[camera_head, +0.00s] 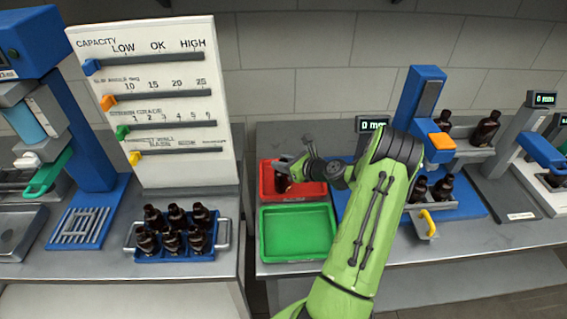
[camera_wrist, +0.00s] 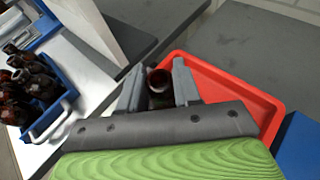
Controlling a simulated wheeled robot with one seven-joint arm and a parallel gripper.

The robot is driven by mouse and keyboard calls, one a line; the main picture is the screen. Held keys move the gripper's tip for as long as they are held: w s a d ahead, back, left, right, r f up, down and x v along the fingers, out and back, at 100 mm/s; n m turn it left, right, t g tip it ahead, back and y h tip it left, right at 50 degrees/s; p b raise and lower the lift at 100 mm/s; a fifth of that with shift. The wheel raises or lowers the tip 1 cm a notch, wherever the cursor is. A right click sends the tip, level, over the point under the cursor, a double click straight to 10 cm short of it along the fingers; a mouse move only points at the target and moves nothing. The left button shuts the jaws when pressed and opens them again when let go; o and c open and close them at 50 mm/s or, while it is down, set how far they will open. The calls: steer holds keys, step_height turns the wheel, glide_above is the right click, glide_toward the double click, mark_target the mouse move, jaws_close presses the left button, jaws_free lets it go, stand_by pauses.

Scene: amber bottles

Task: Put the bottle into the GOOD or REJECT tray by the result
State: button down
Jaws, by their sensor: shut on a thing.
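My gripper (camera_head: 297,167) is over the red tray (camera_head: 268,190) at the back of the right bench, shut on an amber bottle (camera_head: 282,184). In the wrist view the bottle's dark round mouth (camera_wrist: 159,78) shows between the two grey fingers (camera_wrist: 158,88), with the red tray (camera_wrist: 233,82) around and beyond it. I cannot tell whether the bottle's base touches the tray floor. The green tray (camera_head: 297,233) lies in front of the red one and is empty in its visible part. No GOOD or REJECT lettering is readable on the trays.
A blue carrier (camera_head: 178,256) with several amber bottles stands on the left bench. A white slider board (camera_head: 150,110) stands behind it. A blue device with a display (camera_head: 372,124) reads about 0. More bottles (camera_head: 443,187) stand right of my arm. A gap separates the benches.

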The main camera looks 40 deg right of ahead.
steer(key=shift+f, duration=0.15)
steer(key=c, duration=0.8)
jaws_free()
